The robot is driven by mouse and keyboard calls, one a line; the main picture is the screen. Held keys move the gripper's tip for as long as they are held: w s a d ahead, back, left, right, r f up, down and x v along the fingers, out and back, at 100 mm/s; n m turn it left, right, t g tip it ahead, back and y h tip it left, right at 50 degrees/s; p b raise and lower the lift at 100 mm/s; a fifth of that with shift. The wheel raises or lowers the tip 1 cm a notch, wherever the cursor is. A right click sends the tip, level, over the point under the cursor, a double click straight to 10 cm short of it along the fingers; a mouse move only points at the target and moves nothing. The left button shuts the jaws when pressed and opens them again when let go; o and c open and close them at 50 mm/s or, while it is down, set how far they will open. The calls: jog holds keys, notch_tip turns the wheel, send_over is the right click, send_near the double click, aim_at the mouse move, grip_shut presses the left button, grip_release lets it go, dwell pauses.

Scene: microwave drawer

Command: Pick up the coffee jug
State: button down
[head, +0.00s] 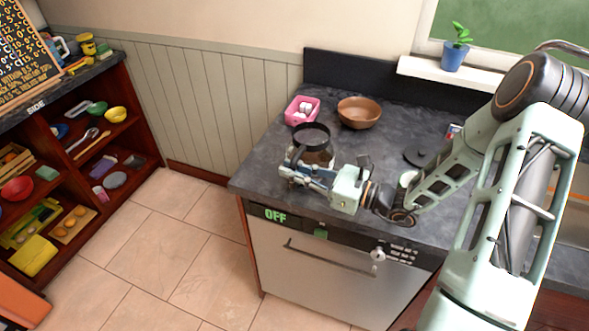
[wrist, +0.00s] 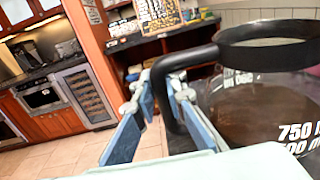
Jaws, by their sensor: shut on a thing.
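The coffee jug (head: 318,157) is a glass jug with a black rim and dark contents, on or just above the grey counter near its left front edge. In the wrist view the jug (wrist: 255,105) fills the right side, with white volume marks and a black handle (wrist: 184,62). My gripper (head: 292,168) reaches the jug from the front right. In the wrist view my gripper (wrist: 161,90) has its blue fingers on either side of the handle, shut on it. The jug looks upright. Its base is hidden behind my gripper, so I cannot tell whether it touches the counter.
A pink container (head: 291,115) with white items and a brown bowl (head: 360,113) stand behind the jug. A black round object (head: 416,157) lies to the right. The counter (head: 262,163) is bare left of the jug. A dishwasher-like appliance (head: 310,270) is below.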

aim_at(293, 161)
jog(key=shift+r, duration=0.55)
notch_tip(293, 161, up, 2)
jog(key=shift+d+r, duration=0.1)
jog(key=s+d+r, duration=0.9)
jog(key=d, duration=0.1)
jog(key=shift+s+r, duration=0.2)
jog(key=shift+s, duration=0.2)
jog(key=shift+f, duration=0.1)
dwell(0.3)
